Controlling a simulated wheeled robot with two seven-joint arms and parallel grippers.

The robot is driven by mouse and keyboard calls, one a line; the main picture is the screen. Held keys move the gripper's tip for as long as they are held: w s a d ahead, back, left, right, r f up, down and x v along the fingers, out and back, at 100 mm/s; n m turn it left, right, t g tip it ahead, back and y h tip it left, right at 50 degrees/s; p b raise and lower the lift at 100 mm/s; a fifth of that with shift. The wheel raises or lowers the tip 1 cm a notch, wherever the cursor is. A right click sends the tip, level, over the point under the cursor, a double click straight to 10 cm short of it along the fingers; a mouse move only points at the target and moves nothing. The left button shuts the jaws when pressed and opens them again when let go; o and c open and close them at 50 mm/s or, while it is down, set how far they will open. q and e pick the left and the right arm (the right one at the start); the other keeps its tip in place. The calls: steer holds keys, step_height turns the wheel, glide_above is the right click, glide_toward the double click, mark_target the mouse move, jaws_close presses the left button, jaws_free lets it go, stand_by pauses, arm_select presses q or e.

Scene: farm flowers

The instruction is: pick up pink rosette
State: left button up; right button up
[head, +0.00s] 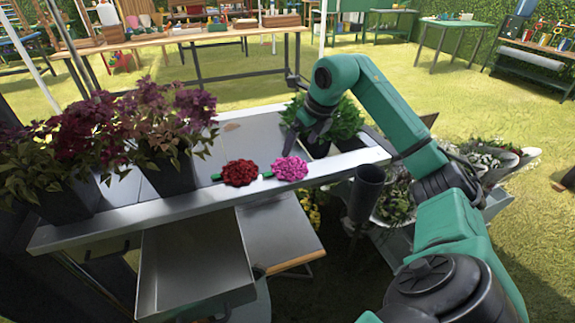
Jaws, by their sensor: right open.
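The pink rosette (289,168) lies on the front edge of a grey metal work table (200,195). A dark red rosette (240,172) lies just left of it, with a bit of green showing beside each. My right gripper (307,134) hangs above the table, behind and slightly right of the pink rosette, in front of a leafy green plant. It is open, points down, and is apart from the rosette. Its fingertips are dark and hard to make out against the plant. My left gripper is not in view.
Potted plants with purple leaves (165,120) stand on the left of the table. A green plant (340,118) is close behind my right gripper. An open metal drawer (195,262) is below the front edge. The tabletop behind the rosettes is mostly clear.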

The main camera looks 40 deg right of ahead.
mark_target(290, 161)
steer(key=x, duration=0.3)
steer(key=shift+w+f, duration=0.3)
steer(key=p+x, duration=0.1)
steer(key=x, duration=0.4)
steer(key=shift+w+a+f, duration=0.1)
steer(key=shift+a, duration=0.1)
steer(key=shift+w+f, duration=0.1)
steer(key=shift+f, duration=0.1)
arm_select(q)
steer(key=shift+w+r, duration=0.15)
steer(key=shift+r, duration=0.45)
arm_select(e)
steer(key=shift+r, duration=0.1)
steer(key=c, duration=1.2)
